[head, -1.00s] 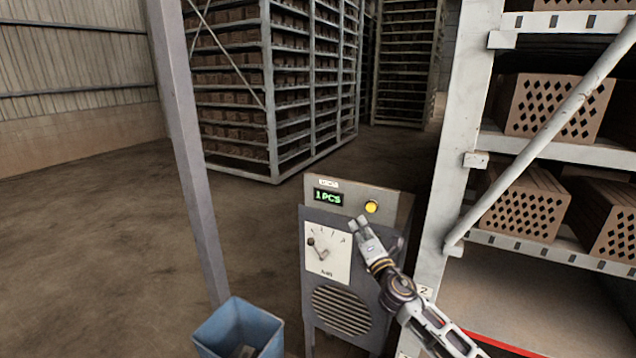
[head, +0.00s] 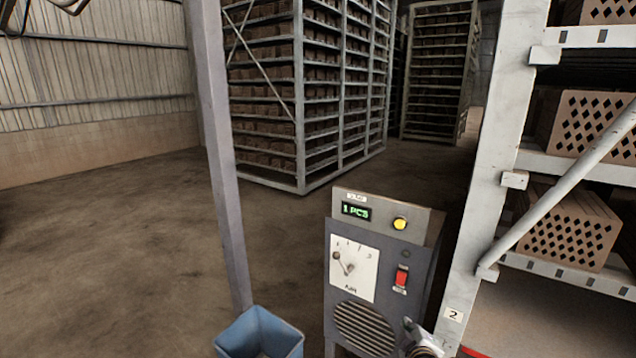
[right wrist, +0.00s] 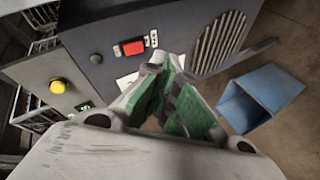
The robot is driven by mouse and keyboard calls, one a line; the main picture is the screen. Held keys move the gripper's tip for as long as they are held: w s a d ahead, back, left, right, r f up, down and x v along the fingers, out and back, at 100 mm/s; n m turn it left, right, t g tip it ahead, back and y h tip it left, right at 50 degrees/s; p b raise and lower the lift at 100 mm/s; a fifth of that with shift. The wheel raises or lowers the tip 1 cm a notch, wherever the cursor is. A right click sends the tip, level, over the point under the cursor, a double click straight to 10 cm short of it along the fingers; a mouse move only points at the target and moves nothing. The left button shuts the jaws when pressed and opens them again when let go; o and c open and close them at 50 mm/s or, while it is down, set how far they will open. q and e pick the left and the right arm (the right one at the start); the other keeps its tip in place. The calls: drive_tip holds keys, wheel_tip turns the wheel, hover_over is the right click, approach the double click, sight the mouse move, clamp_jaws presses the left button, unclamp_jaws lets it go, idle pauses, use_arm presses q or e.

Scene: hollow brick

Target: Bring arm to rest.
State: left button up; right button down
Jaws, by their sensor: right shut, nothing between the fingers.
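My right gripper (head: 410,326) is low in the head view, in front of the lower right part of the grey control box (head: 375,285). In the right wrist view its fingers with green pads (right wrist: 165,95) are shut with nothing between them. The box has a yellow button (head: 400,224), a lit display reading "1 PCS" (head: 356,211), a dial (head: 349,268) and a red switch (head: 402,275). The yellow button (right wrist: 57,86) and red switch (right wrist: 132,48) also show in the right wrist view, apart from the fingers. I cannot make out my left gripper.
A blue bin (head: 258,335) stands left of the box, beside a grey post (head: 222,160). A white rack (head: 487,190) with hollow bricks (head: 572,228) stands close on the right. Full racks (head: 300,100) stand behind. The floor at left is clear.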

drive_tip(key=s+a+f+m+g+y, duration=0.15)
drive_tip(key=s+f+m+g, duration=0.3)
drive_tip(key=s, duration=0.75)
drive_tip(key=s+a+f+m+g+y, duration=0.1)
drive_tip(key=s+f+m+g+y, duration=0.3)
drive_tip(key=s, duration=0.8)
wheel_tip(320, 180, down, 34)
drive_tip(key=s+g+h, duration=0.2)
drive_tip(key=s+h, duration=0.1)
drive_tip(key=s+d+f, duration=0.2)
drive_tip(key=s+f, duration=0.8)
drive_tip(key=s, duration=0.1)
drive_tip(key=s+d+f+n+g, duration=0.1)
drive_tip(key=s+d+f, duration=0.1)
drive_tip(key=s+f, duration=0.8)
drive_tip(key=shift+s+d, duration=0.2)
drive_tip(key=shift+s, duration=0.5)
drive_tip(key=shift+s, duration=0.1)
